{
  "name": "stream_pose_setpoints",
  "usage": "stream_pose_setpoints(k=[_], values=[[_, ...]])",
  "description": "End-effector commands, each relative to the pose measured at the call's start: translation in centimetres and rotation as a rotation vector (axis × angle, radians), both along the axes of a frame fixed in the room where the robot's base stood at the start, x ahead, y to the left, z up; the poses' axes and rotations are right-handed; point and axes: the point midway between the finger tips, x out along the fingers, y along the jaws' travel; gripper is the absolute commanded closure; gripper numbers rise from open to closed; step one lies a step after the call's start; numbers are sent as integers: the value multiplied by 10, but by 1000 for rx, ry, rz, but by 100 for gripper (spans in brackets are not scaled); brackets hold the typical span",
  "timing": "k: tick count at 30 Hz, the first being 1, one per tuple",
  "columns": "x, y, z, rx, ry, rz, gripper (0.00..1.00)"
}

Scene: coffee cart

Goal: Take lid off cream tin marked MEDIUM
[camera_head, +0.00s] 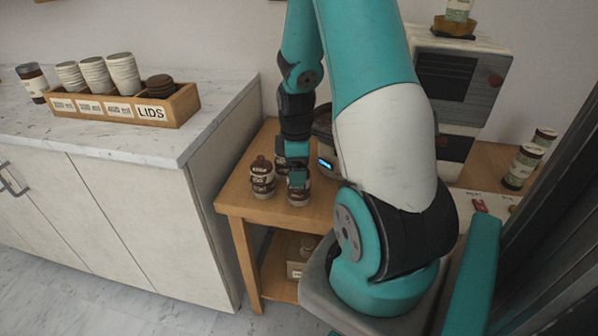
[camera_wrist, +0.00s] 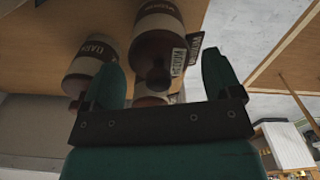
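My gripper (camera_head: 298,177) points down over the front-right tin (camera_head: 298,196) of a small group on the wooden table. In the wrist view, my gripper's (camera_wrist: 162,62) two teal fingers are spread apart. A brown tin with a cream band and a tag that seems to read MEDIUM (camera_wrist: 160,22) shows upside down between them, its dark brown lid toward the camera. I cannot tell whether the fingers touch it. A similar tin labelled DARK (camera_wrist: 95,52) is left of the fingers, and a third tin (camera_wrist: 150,100) is partly hidden by the gripper.
In the head view, another tin (camera_head: 262,178) stands close to the left of my gripper. The wooden table (camera_head: 236,200) has bare space at its front left. A marble counter (camera_head: 215,100) holds a LIDS box (camera_head: 180,108) with cups. A machine with a blue display (camera_head: 325,164) is behind my arm.

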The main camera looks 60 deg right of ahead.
Motion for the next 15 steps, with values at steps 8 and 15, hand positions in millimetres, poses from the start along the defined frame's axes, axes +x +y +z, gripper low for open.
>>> stream_pose_setpoints(k=[8,15], values=[[0,0,0,0,0,0,63],[0,0,2,-1,-1,0,63]])
